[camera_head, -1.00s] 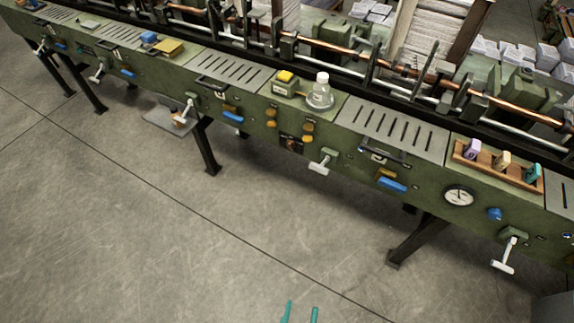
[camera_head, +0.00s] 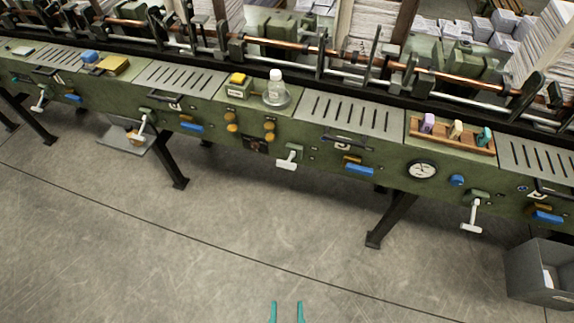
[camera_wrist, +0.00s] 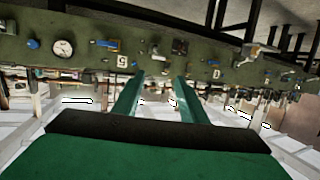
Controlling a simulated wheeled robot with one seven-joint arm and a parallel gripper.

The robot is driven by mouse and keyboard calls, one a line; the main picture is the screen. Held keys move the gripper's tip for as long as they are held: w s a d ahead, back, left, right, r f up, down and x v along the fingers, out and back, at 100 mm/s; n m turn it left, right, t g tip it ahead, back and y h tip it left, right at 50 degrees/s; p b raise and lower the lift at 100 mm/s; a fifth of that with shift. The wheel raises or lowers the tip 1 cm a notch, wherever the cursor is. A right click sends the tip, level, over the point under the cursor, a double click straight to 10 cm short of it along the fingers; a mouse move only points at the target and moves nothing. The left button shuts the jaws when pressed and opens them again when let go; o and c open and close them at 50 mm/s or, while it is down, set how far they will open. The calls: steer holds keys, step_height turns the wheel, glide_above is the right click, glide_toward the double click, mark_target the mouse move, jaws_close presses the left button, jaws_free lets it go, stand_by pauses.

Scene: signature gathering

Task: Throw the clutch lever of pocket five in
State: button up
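A long green machine (camera_head: 330,165) runs across the head view with white T-handled levers on its front. One lever (camera_head: 288,157) near the middle points down and outward, left of a small number plate (camera_head: 345,145) and a blue handle (camera_head: 360,169). In the wrist view, which looks upside down, a plate reading 5 (camera_wrist: 122,61) sits beside a lever (camera_wrist: 157,50). My gripper (camera_head: 287,311) shows two teal fingertips at the bottom edge, apart and empty, well short of the machine. The fingers also show open in the wrist view (camera_wrist: 155,92).
Other levers hang at the right (camera_head: 472,215) and left (camera_head: 143,125). A machine leg (camera_head: 390,218) and a grey bin (camera_head: 540,272) stand on the floor. The floor in front is open.

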steer(key=c, duration=0.5)
steer(key=shift+w+a+f, duration=0.1)
steer(key=shift+w, duration=0.1)
jaws_close()
steer(key=w+f+g, duration=0.1)
steer(key=w+f, duration=0.2)
steer(key=w, duration=0.8)
steer(key=w+f+g, duration=0.2)
steer(key=w, duration=0.9)
steer(key=w+a+r+m+g+h, duration=0.2)
steer(key=w+r+m+h, duration=0.1)
steer(key=w+r, duration=1.1)
steer(key=shift+w+r+m+g, duration=0.2)
steer(key=shift+w+m+g, duration=0.1)
steer(key=shift+w, duration=0.9)
steer(key=shift+a, duration=0.1)
